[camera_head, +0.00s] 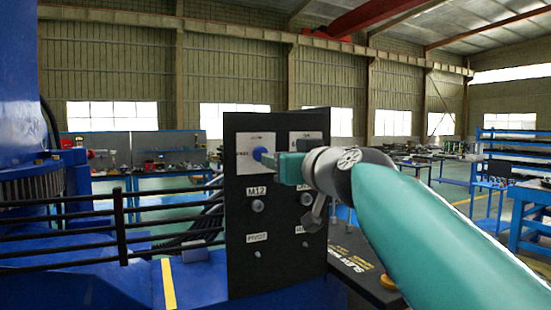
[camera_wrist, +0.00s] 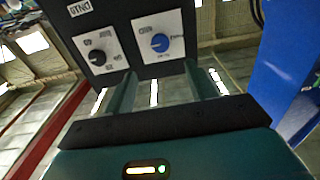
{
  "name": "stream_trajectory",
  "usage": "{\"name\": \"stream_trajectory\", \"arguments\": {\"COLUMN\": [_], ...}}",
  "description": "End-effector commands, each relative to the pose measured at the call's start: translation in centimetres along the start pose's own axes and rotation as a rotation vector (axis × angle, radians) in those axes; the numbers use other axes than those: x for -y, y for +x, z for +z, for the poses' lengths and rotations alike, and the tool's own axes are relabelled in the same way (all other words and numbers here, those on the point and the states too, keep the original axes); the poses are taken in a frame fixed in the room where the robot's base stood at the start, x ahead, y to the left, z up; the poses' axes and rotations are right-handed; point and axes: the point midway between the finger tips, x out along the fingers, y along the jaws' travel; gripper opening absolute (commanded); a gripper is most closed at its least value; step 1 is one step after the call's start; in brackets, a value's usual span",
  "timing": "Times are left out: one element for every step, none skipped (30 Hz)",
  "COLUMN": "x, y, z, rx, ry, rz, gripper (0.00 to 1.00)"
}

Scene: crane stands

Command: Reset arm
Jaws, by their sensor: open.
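My teal arm comes in from the lower right in the head view. My gripper (camera_head: 284,167) is in front of the upper part of a black control panel (camera_head: 240,200), close to a blue knob (camera_head: 258,154) on a white plate. In the wrist view the two fingers of my gripper (camera_wrist: 160,78) stand apart with nothing between them. The blue knob (camera_wrist: 160,43) lies just beyond the fingertips and a black knob (camera_wrist: 97,57) sits to its left. In the head view my gripper and wrist partly hide the panel's right side.
Black railings (camera_head: 120,225) and blue machine structure (camera_head: 17,90) stand left of the panel. A black box with yellow lettering (camera_head: 352,262) is low at the right. Blue racks (camera_head: 510,150) and workbenches stand farther back in the hall, with open floor between.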

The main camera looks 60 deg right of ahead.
Motion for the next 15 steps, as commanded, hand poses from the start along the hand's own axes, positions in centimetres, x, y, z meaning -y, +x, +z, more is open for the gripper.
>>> {"name": "stream_trajectory", "arguments": {"x": [0.0, 0.0, 0.0, 0.0, 0.0, 0.1, 0.1, 0.1, 0.1, 0.1, 0.1, 0.1, 0.1, 0.1, 0.1], "y": [-0.7, -1.1, -1.4, -1.5, -1.7, -1.8, -1.8, -1.8, -1.8, -1.8, -1.8, -1.8, -1.8, -1.8, -1.8], "z": [0.0, 0.0, 0.0, 0.0, 0.0, 0.0, 0.0, 0.0, 0.1, 0.1, 0.0, 0.1, 0.0, 0.0, 0.0], "rx": [-0.001, 0.000, 0.000, 0.000, 0.001, 0.001, 0.001, 0.001, 0.002, 0.001, 0.001, 0.001, 0.001, 0.001, 0.001], "ry": [0.000, 0.000, 0.001, 0.001, 0.000, 0.000, 0.000, 0.000, 0.000, 0.000, 0.000, 0.000, 0.000, 0.000, 0.000], "rz": [0.000, 0.000, -0.001, -0.001, -0.001, -0.001, -0.001, -0.001, -0.001, -0.001, -0.001, -0.001, -0.001, -0.001, -0.001], "gripper": [0.56, 0.56, 0.56, 0.56, 0.56, 0.56, 0.56, 0.56, 0.56, 0.56, 0.56, 0.56, 0.56, 0.56, 0.56]}}
